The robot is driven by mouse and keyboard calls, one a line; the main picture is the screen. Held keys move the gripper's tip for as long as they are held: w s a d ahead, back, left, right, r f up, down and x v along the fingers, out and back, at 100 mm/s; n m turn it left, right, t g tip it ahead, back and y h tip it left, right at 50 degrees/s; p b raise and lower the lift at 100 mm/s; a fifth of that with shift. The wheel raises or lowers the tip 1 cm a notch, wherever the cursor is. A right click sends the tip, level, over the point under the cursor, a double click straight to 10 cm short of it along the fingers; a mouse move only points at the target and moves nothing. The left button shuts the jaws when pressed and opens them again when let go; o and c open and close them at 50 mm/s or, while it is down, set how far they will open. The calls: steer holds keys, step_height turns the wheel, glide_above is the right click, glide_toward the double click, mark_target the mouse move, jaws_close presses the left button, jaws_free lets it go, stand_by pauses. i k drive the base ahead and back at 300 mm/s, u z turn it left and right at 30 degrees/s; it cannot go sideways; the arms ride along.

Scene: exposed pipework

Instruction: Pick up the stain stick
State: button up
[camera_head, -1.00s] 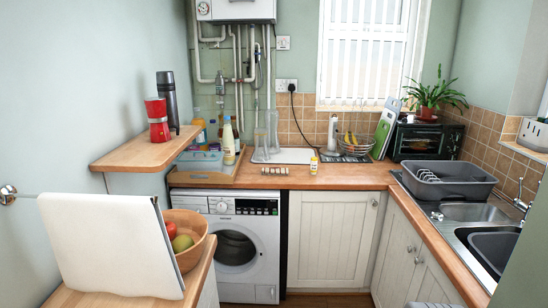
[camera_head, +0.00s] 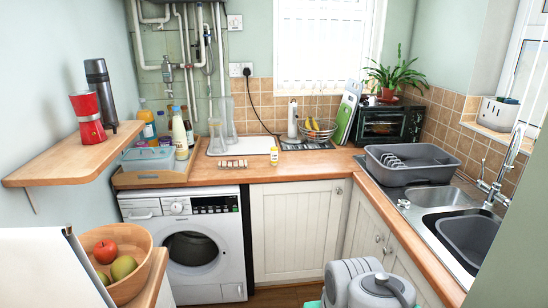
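A grey and white part of my arm shows at the bottom of the picture, right of the middle. My gripper is not in view.
An egg holder (camera_head: 233,163) lies left of the bottle, with a white board (camera_head: 243,146) behind. A tray with bottles (camera_head: 150,180) is further left. A wire fruit bowl (camera_head: 317,134) and dish rack (camera_head: 410,166) stand right. The washing machine (camera_head: 190,250) is below.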

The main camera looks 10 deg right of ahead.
mark_target(274, 150)
steer(key=i, duration=2.7)
steer(key=u, duration=2.6)
